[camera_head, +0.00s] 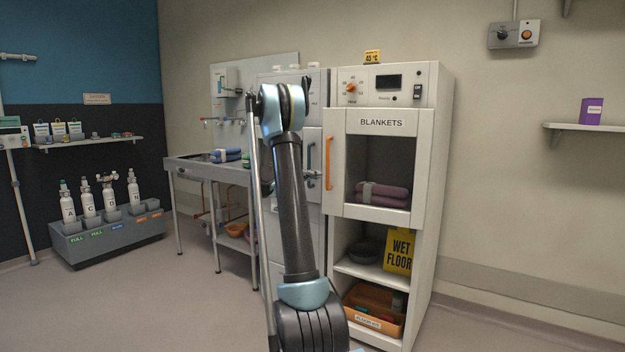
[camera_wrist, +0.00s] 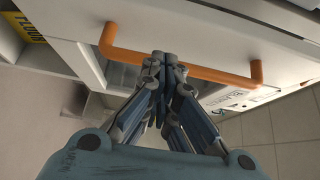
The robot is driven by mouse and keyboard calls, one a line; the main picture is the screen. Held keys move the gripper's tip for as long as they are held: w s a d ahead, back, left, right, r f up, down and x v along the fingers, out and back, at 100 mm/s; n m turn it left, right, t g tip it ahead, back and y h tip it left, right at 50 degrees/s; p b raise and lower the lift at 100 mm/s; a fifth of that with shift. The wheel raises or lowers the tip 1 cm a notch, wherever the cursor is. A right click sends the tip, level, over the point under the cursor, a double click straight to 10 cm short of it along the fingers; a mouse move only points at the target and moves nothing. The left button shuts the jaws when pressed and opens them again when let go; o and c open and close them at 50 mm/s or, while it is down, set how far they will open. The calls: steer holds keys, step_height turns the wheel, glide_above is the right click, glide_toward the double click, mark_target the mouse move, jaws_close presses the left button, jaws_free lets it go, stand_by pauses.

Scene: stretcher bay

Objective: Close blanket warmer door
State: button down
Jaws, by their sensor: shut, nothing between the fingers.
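The blanket warmer (camera_head: 436,150) is a tall white cabinet labelled BLANKETS. Its white-framed windowed door (camera_head: 370,211) lies across the upper compartment and looks shut or nearly shut; I cannot tell whether a narrow gap is left. Folded mauve blankets (camera_head: 385,195) show through the window. The upright orange door handle (camera_head: 327,162) is on the door's left side, and it also crosses the wrist view (camera_wrist: 215,75). My gripper (camera_head: 318,176) is just left of the handle. In the wrist view its closed fingertips (camera_wrist: 165,58) meet at the handle's bar, holding nothing; contact is unclear.
Below the door are open shelves with a yellow wet floor sign (camera_head: 399,250), a dark bowl (camera_head: 366,250) and an orange bin (camera_head: 374,310). A metal sink table (camera_head: 205,168) and a gas bottle rack (camera_head: 110,238) stand left. The floor at front left is clear.

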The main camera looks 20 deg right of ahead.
steer(key=w+d, duration=0.2)
steer(key=w, duration=0.1)
steer(key=w+d+m+g, duration=0.1)
steer(key=w+d, duration=0.2)
steer(key=w+d+g, duration=0.1)
steer(key=w+d, duration=0.1)
steer(key=w, duration=0.1)
steer(key=shift+d, duration=0.2)
steer(key=shift+s, duration=0.1)
stand_by(0.4)
glide_toward(323, 169)
steer(key=shift+w+a+f, duration=0.15)
steer(key=shift+w+a, duration=0.25)
steer(key=shift+a, duration=0.2)
steer(key=shift+w+a+f, duration=0.15)
steer(key=shift+w+a, duration=0.25)
steer(key=shift+a, duration=0.2)
